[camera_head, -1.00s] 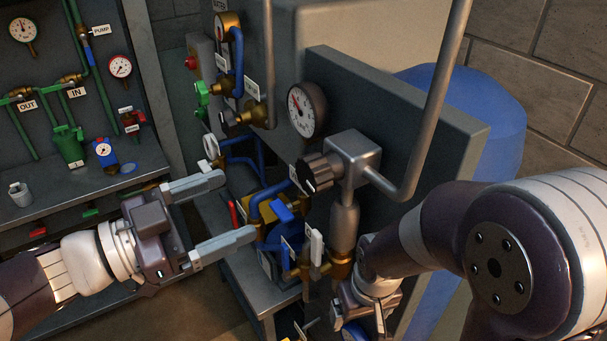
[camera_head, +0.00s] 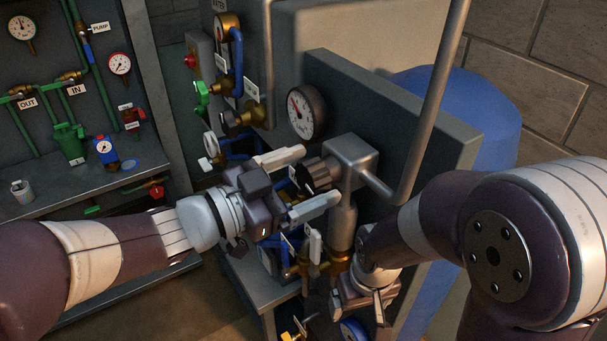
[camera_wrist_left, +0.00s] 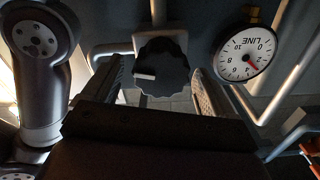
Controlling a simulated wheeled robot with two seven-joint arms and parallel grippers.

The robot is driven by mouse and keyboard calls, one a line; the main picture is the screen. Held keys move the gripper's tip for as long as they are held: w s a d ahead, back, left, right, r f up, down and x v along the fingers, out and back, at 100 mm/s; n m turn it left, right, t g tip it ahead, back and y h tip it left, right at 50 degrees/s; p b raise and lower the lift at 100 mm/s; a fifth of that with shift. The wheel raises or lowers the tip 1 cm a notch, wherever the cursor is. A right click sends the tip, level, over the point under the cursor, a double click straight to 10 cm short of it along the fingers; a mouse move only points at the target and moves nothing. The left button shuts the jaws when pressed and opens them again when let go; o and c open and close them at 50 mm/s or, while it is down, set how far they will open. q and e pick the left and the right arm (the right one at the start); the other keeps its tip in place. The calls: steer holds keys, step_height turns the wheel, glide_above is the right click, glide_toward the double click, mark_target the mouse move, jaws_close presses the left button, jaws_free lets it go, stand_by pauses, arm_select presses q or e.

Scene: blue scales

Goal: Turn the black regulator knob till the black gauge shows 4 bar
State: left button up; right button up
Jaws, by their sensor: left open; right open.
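The black regulator knob (camera_head: 305,178) sits on the grey regulator body (camera_head: 350,160). In the left wrist view the knob (camera_wrist_left: 162,62) has a white mark pointing left. My left gripper (camera_head: 321,173) is open, with one finger on each side of the knob; whether either touches it I cannot tell. The black gauge (camera_head: 305,112) is on the grey panel above and left of the regulator. In the left wrist view the gauge (camera_wrist_left: 240,57) reads LINE, its red needle seemingly between 2 and 4. My right gripper (camera_head: 368,303) is open and empty, low beside the regulator.
A grey pipe (camera_head: 430,110) rises from the regulator's right side. Blue and brass fittings (camera_head: 290,262) crowd the space below my left gripper. Another gauge (camera_head: 119,63) and green pipework are on the rack at left. A blue tank (camera_head: 490,110) stands behind the panel.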

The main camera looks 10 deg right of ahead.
arm_select(q)
steer(key=c, duration=1)
steer(key=shift+o, duration=0.2)
steer(key=m+b, duration=0.2)
steer(key=shift+f+b, duration=0.25)
steer(key=shift+b, duration=0.1)
steer(key=shift+s+m+b, duration=0.1)
steer(key=shift+m+b, duration=0.95)
steer(key=shift+m, duration=0.05)
steer(key=shift+r+m+b, duration=0.1)
steer(key=shift+m+b, duration=0.8)
steer(key=shift+m, duration=0.1)
